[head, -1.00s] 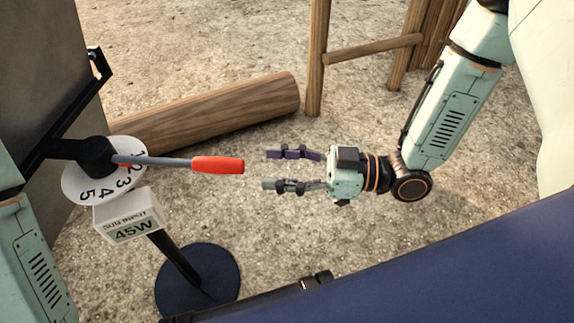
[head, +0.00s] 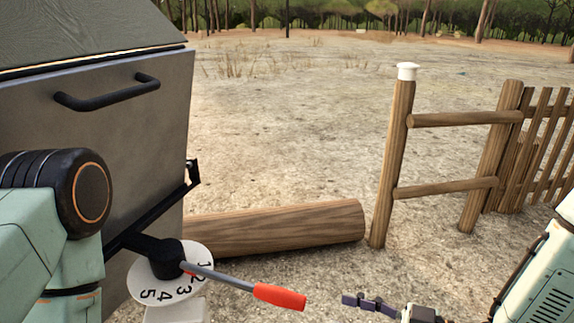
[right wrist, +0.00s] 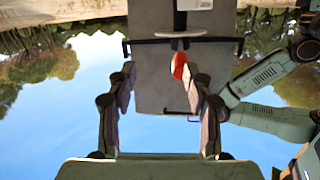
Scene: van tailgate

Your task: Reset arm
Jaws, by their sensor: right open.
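In the head view, a grey lever with a red handle (head: 280,296) reaches right from a black hub (head: 160,254) over a white numbered dial (head: 144,278). My right gripper (head: 372,304) is at the bottom edge, to the right of the red handle and apart from it. One finger shows there; the rest is cut off. In the right wrist view, upside down, the two fingers of my right gripper (right wrist: 164,78) stand wide apart and empty. The red handle (right wrist: 179,65) shows beyond them. My left arm is at the left of the head view; its gripper is not visible.
A grey cabinet (head: 125,160) with a black handle (head: 108,96) and a low black bar stands at left. A log (head: 275,230) lies behind the lever. A wooden fence (head: 392,165) stands at right. A white box top (head: 178,312) sits under the dial. Open ground lies beyond.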

